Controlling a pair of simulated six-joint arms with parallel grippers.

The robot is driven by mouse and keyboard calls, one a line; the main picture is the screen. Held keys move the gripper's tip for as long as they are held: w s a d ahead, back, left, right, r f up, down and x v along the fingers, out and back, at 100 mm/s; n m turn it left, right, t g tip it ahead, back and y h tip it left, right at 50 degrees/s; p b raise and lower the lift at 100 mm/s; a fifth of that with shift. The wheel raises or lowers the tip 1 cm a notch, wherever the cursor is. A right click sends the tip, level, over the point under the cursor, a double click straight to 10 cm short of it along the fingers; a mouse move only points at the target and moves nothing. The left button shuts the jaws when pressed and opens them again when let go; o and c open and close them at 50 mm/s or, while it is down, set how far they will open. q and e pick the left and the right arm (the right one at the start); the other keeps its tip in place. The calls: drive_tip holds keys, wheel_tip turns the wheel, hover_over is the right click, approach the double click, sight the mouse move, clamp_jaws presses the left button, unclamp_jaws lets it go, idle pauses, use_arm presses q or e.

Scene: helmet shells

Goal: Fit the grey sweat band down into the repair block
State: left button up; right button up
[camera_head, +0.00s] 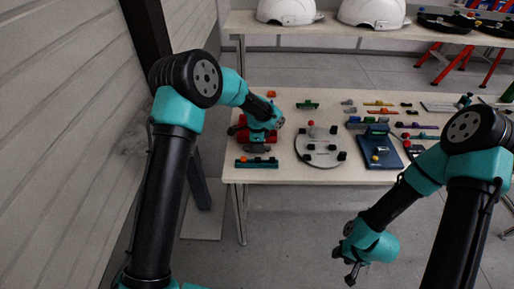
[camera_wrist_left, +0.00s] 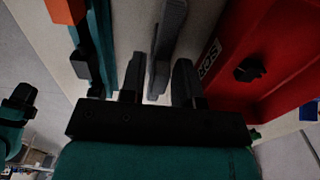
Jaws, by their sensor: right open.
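A grey strip-like piece (camera_wrist_left: 168,35), which looks like the grey sweat band, lies between the fingers of my left gripper (camera_wrist_left: 158,85) in the left wrist view. The fingers stand apart, with pale table showing beside the piece. In the head view the left gripper (camera_head: 262,142) is low over the table's left end, and my arm hides the piece. A teal block (camera_head: 256,162) with an orange part is just in front; it also shows in the left wrist view (camera_wrist_left: 103,45). I cannot tell which block is the repair block. My right gripper (camera_head: 354,268) is open and empty, off the table's front.
A red box (camera_wrist_left: 265,55) with white lettering stands close beside the left gripper. A round grey plate (camera_head: 320,158) and a blue stand (camera_head: 380,160) are on the table (camera_head: 290,174). Several small coloured parts lie behind. White helmet shells (camera_head: 372,12) sit on the back bench.

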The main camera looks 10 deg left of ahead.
use_arm(q)
clamp_jaws()
drive_tip(key=shift+r, duration=0.1)
drive_tip(key=shift+r, duration=1.5)
drive_tip(key=shift+s+r, duration=0.2)
drive_tip(key=shift+r, duration=0.05)
drive_tip(key=s+d+r, duration=0.1)
drive_tip(key=s+d, duration=0.2)
drive_tip(key=s, duration=1.2)
drive_tip(key=shift+s+d+r, duration=0.15)
drive_tip(key=shift+d, duration=0.05)
